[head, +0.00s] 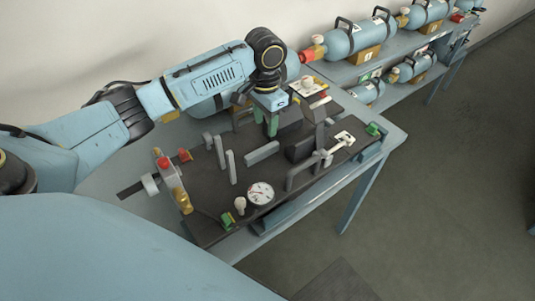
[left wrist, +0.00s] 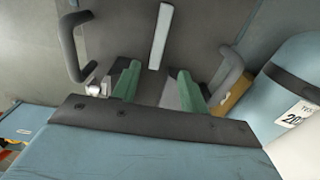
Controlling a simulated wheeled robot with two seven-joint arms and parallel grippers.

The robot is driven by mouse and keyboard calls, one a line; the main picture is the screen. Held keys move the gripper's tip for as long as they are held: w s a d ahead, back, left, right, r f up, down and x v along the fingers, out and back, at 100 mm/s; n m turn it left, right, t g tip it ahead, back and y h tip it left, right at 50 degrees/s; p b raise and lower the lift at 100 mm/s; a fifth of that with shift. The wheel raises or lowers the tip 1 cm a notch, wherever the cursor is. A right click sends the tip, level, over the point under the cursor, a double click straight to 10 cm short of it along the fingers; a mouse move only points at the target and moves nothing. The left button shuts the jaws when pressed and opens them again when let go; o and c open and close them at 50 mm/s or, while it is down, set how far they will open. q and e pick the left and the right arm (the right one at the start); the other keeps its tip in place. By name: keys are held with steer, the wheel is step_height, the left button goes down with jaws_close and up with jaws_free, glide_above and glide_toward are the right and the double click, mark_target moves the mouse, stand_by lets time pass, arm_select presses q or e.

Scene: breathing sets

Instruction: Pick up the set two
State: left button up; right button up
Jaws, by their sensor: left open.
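Several blue cylinders with black handles are in view, and I cannot tell which is set two. One blue cylinder (head: 205,107) lies behind my left arm on the near table, partly hidden. Another blue cylinder (head: 345,42) with a red end knob lies on the rack, with smaller ones beyond. My left gripper (head: 266,119) points down over the dark board, its green fingers apart with nothing held. In the left wrist view, the open fingers (left wrist: 158,76) face the board, and a cylinder (left wrist: 301,75) with a partly readable white label lies at right.
The dark board (head: 215,205) on the near table carries a round gauge (head: 261,193), grey bars and raised handles. Red and yellow fittings (head: 176,186) stand at its left end. The wall is close behind. Open floor (head: 440,180) lies to the right.

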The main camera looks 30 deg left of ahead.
mark_target(266, 147)
arm_select(q)
steer(key=f, duration=0.9)
steer(key=shift+s+d+f, duration=0.15)
steer(key=shift+s, duration=0.05)
steer(key=shift+c, duration=0.2)
jaws_close()
stand_by(0.9)
steer(key=shift+w+r, duration=0.15)
steer(key=shift+r, duration=0.1)
